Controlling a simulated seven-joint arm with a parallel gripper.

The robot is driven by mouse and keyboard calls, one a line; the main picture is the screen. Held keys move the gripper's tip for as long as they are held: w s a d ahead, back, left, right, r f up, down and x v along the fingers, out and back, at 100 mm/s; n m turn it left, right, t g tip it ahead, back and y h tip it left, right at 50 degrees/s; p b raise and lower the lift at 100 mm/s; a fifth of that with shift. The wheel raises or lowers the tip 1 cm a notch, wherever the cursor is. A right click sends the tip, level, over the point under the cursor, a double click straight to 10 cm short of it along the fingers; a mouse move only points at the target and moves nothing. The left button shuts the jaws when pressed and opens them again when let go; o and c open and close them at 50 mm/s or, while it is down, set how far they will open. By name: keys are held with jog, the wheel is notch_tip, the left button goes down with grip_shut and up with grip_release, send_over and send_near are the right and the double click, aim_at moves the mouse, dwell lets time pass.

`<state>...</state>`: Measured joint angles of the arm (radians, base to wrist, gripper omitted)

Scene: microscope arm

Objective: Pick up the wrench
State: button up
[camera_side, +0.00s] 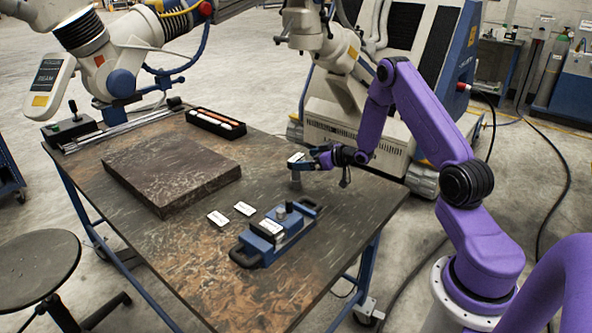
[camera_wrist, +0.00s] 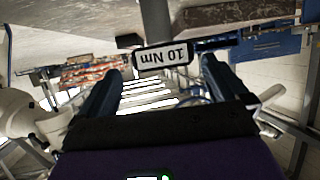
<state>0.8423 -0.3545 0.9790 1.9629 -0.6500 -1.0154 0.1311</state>
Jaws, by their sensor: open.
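What I take to be the wrench (camera_side: 296,158) stands upright on the table in the side view, a small dark head with a white label on a short grey stem. In the wrist view the open fingers (camera_wrist: 160,72) lie left and right of the label, with gaps. I cannot tell whether the head is fully between them.
A blue fixture (camera_side: 272,234) with handles and two white labels (camera_side: 230,213) lie nearer the front. A thick dark slab (camera_side: 172,168) is on the left and a black tray (camera_side: 215,123) of rods behind. The large machine (camera_side: 360,110) stands behind the table.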

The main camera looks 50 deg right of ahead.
aim_at(300, 160)
jog(key=shift+a+x, duration=0.1)
jog(key=shift+x, duration=1.25)
jog(key=shift+a+x, duration=0.15)
jog(key=shift+x, duration=1.25)
jog(key=shift+s, duration=0.1)
jog(key=c, duration=1.1)
jog(key=shift+r, duration=0.15)
